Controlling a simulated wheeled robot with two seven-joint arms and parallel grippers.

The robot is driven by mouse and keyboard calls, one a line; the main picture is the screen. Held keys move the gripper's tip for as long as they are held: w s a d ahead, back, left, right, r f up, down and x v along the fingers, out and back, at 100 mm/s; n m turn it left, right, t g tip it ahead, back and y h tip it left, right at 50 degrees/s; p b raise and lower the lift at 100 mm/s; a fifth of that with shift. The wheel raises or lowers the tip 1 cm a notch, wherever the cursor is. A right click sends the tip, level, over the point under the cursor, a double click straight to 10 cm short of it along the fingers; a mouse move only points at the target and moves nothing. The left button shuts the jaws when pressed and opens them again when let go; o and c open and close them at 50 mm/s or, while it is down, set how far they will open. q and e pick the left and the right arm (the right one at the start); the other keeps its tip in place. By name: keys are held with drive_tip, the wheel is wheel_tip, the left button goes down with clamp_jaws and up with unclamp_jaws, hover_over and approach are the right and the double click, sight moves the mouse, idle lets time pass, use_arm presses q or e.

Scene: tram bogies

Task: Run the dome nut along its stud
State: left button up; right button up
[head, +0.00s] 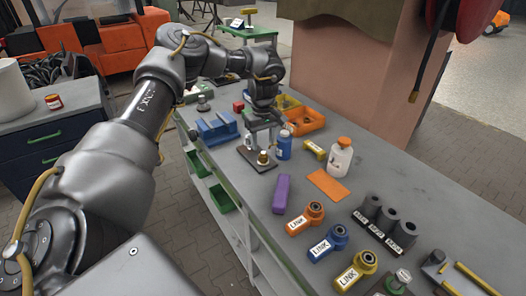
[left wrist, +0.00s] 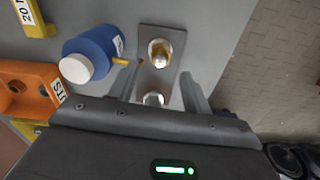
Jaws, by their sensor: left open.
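A brass dome nut (head: 263,158) sits on a stud on a dark plate (head: 250,160) on the bench. In the left wrist view the dome nut (left wrist: 160,52) shows near the far part of the grey plate (left wrist: 172,35). A second, silver nut or stud (left wrist: 153,98) stands nearer my gripper body, which partly hides it. My left gripper (head: 262,138) points down over the plate. In the wrist view its fingers (left wrist: 160,90) are open, either side of the silver piece, with the dome nut just beyond. I cannot tell whether they touch anything. My right gripper is out of view.
An orange bin (head: 306,121) and a white bottle (head: 340,160) are to the right. A purple block (head: 282,194) and several link parts (head: 305,219) lie in front. A blue fixture (head: 213,128) stands at left.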

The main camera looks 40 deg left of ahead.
sight(263, 154)
use_arm(q)
wheel_tip(263, 154, up, 6)
drive_tip(key=shift+f, duration=0.15)
idle(0.6)
